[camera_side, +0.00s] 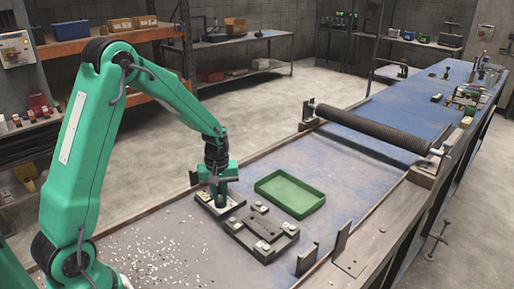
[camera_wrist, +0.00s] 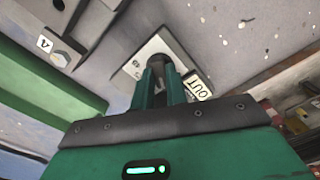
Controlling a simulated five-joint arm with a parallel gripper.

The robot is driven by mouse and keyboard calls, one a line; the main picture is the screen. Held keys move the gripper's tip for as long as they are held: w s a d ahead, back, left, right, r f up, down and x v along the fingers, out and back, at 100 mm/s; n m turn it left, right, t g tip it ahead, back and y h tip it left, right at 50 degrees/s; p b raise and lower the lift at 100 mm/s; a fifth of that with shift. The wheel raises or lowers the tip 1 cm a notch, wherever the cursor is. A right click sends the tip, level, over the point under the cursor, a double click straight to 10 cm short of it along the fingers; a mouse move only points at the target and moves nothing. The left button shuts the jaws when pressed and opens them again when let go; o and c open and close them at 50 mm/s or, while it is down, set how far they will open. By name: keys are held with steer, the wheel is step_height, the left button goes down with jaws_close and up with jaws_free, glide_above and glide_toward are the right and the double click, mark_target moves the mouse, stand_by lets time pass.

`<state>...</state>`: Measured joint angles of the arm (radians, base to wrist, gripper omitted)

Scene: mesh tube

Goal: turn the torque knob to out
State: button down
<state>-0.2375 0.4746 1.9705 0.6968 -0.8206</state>
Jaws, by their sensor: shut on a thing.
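My gripper (camera_side: 217,194) reaches down over a small light plate (camera_side: 207,205) on the bench. In the wrist view my two green fingers (camera_wrist: 160,86) are shut on a dark round knob (camera_wrist: 158,62) on this pale plate (camera_wrist: 137,66). A label reading OUT (camera_wrist: 198,86) lies just right of the fingers. The knob's pointer, if it has one, is hidden by the fingers, so I cannot tell which way it is set. In the side view the knob is hidden behind my gripper.
A dark fixture block (camera_side: 262,232) stands right beside the plate. A green tray (camera_side: 290,193) lies behind it. White bits (camera_side: 160,252) are scattered at the front left. A dark mesh roller (camera_side: 372,128) spans the bench farther back. A label A (camera_wrist: 44,43) shows at upper left.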

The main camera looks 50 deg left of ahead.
mark_target(220, 198)
steer(key=c, duration=1.4)
jaws_free()
steer(key=shift+r, duration=0.15)
step_height(220, 198, up, 7)
steer(key=shift+r, duration=0.3)
steer(key=shift+r, duration=0.15)
